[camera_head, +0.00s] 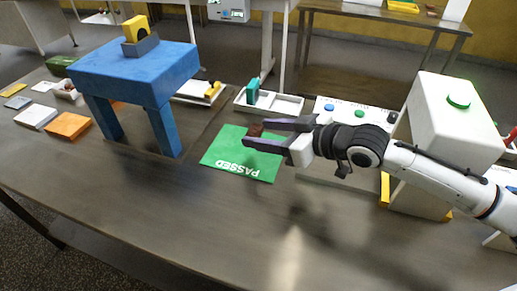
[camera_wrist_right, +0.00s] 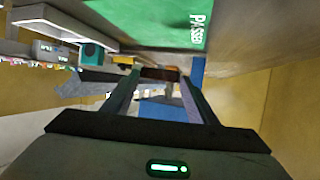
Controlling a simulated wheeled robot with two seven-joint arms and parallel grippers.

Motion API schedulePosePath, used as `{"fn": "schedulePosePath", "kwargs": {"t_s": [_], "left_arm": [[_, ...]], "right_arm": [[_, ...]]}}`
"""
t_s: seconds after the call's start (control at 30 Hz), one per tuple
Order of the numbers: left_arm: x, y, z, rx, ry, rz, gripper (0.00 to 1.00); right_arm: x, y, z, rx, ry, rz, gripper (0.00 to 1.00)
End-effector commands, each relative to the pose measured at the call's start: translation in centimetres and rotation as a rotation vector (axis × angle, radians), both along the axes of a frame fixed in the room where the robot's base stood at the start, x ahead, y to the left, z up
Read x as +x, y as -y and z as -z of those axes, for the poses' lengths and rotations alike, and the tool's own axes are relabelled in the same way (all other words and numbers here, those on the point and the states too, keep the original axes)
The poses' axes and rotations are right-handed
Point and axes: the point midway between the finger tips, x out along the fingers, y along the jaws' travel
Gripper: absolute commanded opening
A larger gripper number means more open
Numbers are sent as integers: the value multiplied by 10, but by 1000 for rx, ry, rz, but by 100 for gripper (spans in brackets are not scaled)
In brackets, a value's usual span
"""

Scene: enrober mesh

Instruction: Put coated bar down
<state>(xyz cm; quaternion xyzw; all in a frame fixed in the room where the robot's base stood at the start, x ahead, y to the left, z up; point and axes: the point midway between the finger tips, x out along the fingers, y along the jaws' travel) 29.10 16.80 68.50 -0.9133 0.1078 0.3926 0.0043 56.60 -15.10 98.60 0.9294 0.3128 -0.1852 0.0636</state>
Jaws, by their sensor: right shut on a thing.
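My right gripper (camera_head: 262,134) reaches in from the right in the head view and is shut on a small dark brown coated bar (camera_head: 255,129). In the right wrist view the bar (camera_wrist_right: 160,74) sits between the two fingertips (camera_wrist_right: 158,80). The bar shows over the far right part of the green mat (camera_head: 232,165) marked PASSED; I cannot tell whether it touches the mat. The mat also shows at the top of the right wrist view (camera_wrist_right: 150,20). My left gripper is not in view.
A blue stand (camera_head: 135,75) carrying a yellow part (camera_head: 136,28) stands left of the mat. White trays (camera_head: 285,103) lie behind it. A white box with a green button (camera_head: 455,120) stands at the right, near my arm. The front of the table (camera_head: 190,210) is clear.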

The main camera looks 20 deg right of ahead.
Motion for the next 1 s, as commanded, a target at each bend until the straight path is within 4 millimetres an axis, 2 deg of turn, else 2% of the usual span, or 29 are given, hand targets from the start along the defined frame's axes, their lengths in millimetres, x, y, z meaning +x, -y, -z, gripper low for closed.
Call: {"fn": "schedulePosePath", "kwargs": {"t_s": [0.03,0.1,0.33,0.57,1.0], "left_arm": [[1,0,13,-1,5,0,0],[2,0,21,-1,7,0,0],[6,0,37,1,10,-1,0],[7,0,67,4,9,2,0],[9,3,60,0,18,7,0]], "right_arm": [[0,-1,18,2,0,-1,40],[0,-1,32,0,0,-1,40],[0,-1,44,0,2,0,40],[0,-1,73,0,3,-1,40],[0,-1,75,0,1,0,40]]}}
